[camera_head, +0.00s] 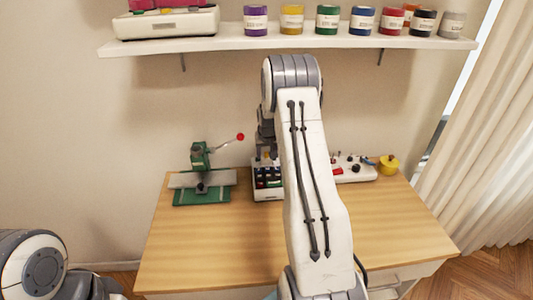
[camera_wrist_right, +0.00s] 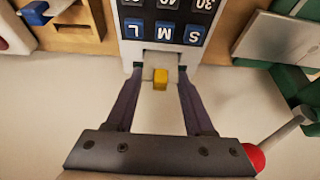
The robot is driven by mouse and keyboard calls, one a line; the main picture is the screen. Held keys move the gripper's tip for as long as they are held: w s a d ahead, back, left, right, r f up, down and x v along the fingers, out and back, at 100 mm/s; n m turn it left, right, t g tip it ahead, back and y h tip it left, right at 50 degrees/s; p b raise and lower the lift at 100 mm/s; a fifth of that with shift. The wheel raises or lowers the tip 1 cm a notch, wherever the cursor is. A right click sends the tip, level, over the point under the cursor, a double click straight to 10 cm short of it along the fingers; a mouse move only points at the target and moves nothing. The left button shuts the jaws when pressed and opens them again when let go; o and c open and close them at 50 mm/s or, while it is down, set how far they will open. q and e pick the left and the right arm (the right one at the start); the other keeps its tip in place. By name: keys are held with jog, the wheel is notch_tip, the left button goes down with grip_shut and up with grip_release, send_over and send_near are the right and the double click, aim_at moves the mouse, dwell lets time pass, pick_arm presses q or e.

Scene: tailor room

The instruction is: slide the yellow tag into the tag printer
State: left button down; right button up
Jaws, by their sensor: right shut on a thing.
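The tag printer (camera_head: 268,184) is a white box with dark keys at the back middle of the table, partly hidden behind my right arm. In the right wrist view, the printer (camera_wrist_right: 131,50) fills the top, with keys lettered S, M and L. My right gripper (camera_wrist_right: 160,72) is shut on the yellow tag (camera_wrist_right: 160,79), a small yellow block showing between the fingers, right at the printer's edge. Whether the tag is inside a slot I cannot tell. In the head view the tag is hidden. My left gripper is out of view; only my left arm shows at bottom left.
A green press (camera_head: 200,172) with a red-knobbed lever stands left of the printer. A white device (camera_head: 352,170) and a yellow object (camera_head: 389,165) stand to the right. A shelf (camera_head: 300,44) with several jars hangs above. The table's front left (camera_head: 200,245) is clear.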

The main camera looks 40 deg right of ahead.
jog(key=shift+f+b, duration=0.5)
jog(key=shift+f, duration=0.4)
jog(key=o, duration=1.4)
jog(key=shift+c, duration=0.2)
jog(key=b+v, duration=0.1)
jog(key=v, duration=0.9)
jog(key=shift+r, duration=0.25)
